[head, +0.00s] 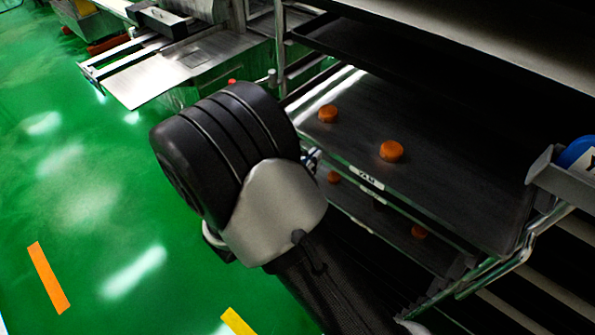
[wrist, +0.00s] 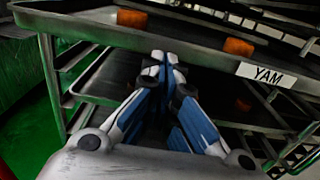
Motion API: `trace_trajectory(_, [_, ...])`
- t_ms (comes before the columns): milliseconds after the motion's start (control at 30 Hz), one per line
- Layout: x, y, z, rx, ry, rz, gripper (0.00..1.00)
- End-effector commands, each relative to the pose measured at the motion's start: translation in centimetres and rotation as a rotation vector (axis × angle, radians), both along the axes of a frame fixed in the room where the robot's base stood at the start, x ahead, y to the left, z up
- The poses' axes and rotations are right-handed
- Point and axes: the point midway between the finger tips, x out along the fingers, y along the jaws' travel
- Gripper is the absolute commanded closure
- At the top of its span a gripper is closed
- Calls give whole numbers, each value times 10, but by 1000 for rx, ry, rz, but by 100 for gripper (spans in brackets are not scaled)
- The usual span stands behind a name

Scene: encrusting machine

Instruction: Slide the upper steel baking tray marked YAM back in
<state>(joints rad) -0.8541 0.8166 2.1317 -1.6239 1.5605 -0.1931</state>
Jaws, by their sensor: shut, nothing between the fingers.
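The upper steel baking tray (head: 455,180) is in the rack at right in the head view, with two orange pieces (head: 391,151) on it. Its white YAM label (wrist: 266,74) is on the front edge, right of my gripper in the wrist view. My gripper (wrist: 160,62) is shut and empty, its fingertips at the tray's front edge, left of the label. I cannot tell whether they touch it. In the head view my arm hides most of the gripper and the tray's left front corner.
A lower tray (head: 385,222) with orange pieces (head: 418,231) sits beneath. A dark shelf (head: 390,55) lies above. Rack rails (head: 490,270) run close by at right. A steel machine table (head: 165,70) stands at back left. Green floor (head: 80,190) at left is clear.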

Motion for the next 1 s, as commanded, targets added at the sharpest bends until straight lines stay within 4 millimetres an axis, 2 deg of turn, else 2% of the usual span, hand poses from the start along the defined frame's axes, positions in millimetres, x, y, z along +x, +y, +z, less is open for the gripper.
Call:
trace_trajectory(33, [9,-10,0,0,0,-7,100])
trace_trajectory(200, [38,-31,0,1,-1,-6,100])
trace_trajectory(433, [66,-52,0,1,-1,-3,100])
trace_trajectory(633, [77,-60,0,0,0,0,100])
trace_trajectory(1000, [80,-62,1,0,-1,0,100])
